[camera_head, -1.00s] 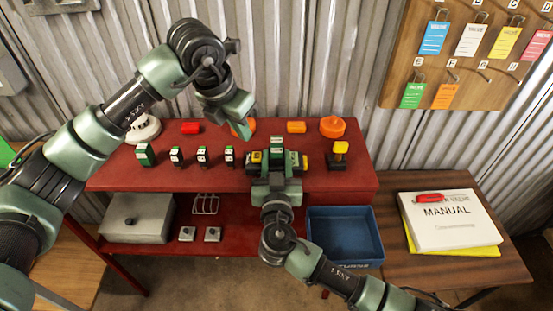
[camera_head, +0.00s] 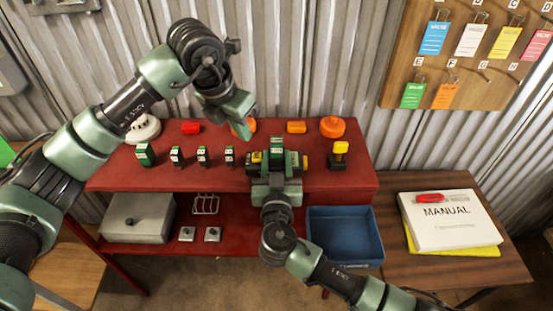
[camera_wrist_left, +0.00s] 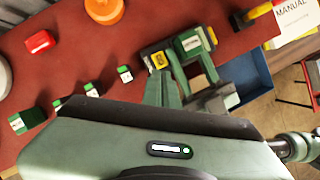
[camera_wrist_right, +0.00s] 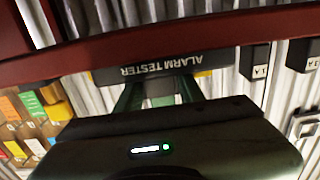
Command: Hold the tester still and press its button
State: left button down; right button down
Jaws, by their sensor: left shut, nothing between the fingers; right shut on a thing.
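The tester (camera_head: 296,163) is a dark block with yellow parts on the red bench. My right gripper (camera_head: 277,166) is shut on it from the front. The right wrist view shows its label, ALARM TESTER (camera_wrist_right: 163,66), upside down. In the left wrist view the tester (camera_wrist_left: 186,45) has a yellow square (camera_wrist_left: 158,60) at its left end, which may be the button. My left gripper (camera_head: 242,127) is shut and empty, raised apart from the tester, up and to its left in the head view.
Several small green, white and black blocks (camera_head: 202,156) stand left of the tester. A yellow-topped black item (camera_head: 339,157) stands to its right. Orange and red items (camera_head: 332,127) line the back. A blue bin (camera_head: 345,232) sits below, and a manual (camera_head: 447,218) lies on the right table.

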aim_at(254, 158)
dwell(0.6)
pick_arm(q)
jog(key=w+n+t+h, duration=0.1)
jog(key=n, duration=0.1)
jog(key=d+r+n+t+h, duration=0.1)
jog(key=n+h, duration=0.1)
jog(key=w+r+n+t+h, duration=0.1)
jog(key=n, duration=0.1)
jog(key=shift+w+d, duration=0.3)
jog(key=shift+f, duration=4.4)
jog(key=shift+f, duration=0.15)
jog(key=shift+f, duration=0.25)
jog(key=shift+f, duration=0.15)
